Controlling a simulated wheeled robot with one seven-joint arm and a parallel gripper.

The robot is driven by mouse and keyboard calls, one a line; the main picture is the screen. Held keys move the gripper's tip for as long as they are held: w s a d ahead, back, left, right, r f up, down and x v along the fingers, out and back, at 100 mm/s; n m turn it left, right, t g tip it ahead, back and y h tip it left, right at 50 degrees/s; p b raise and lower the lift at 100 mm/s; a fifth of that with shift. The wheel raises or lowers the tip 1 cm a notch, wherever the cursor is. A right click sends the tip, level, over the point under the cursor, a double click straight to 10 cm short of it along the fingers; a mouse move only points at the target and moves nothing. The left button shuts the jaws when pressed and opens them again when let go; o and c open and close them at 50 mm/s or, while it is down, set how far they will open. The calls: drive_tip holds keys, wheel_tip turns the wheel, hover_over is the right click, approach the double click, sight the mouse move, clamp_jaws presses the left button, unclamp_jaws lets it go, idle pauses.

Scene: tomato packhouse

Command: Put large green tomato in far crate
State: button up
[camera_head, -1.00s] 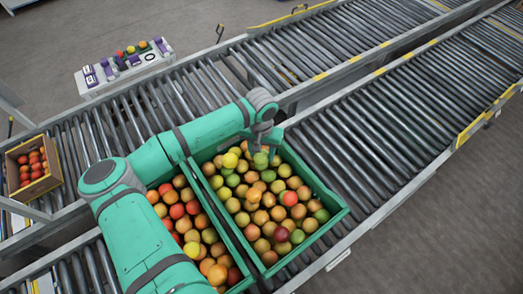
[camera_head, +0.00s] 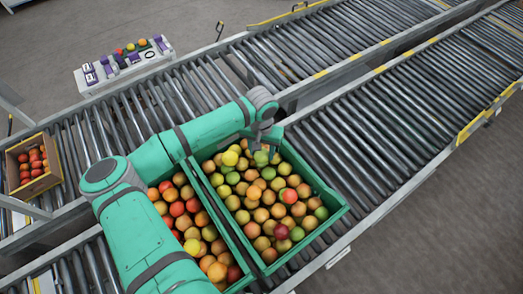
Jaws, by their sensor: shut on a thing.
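My gripper (camera_head: 264,143) is low over the upper corner of the right green crate (camera_head: 314,176), shut on a large green tomato (camera_head: 261,157). The tomato shows just below the fingers, close among the others; I cannot tell whether it is clear of the pile. The right crate is full of orange, green, yellow and red tomatoes. A left green crate (camera_head: 243,281), also full, stands beside it, partly hidden by my arm. A brown crate (camera_head: 40,187) of red tomatoes stands at the far left. The pictures do not settle which crate is the far one.
Roller conveyors (camera_head: 365,130) run diagonally, with bare rollers up and right of the green crates. Yellow-edged rails (camera_head: 482,118) border the lines.

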drive_tip(key=shift+f, duration=0.35)
drive_tip(key=o, duration=0.8)
drive_tip(key=c, duration=0.3)
drive_tip(key=shift+r, duration=0.1)
drive_tip(key=shift+r, duration=3.4)
drive_tip(key=shift+d, duration=0.1)
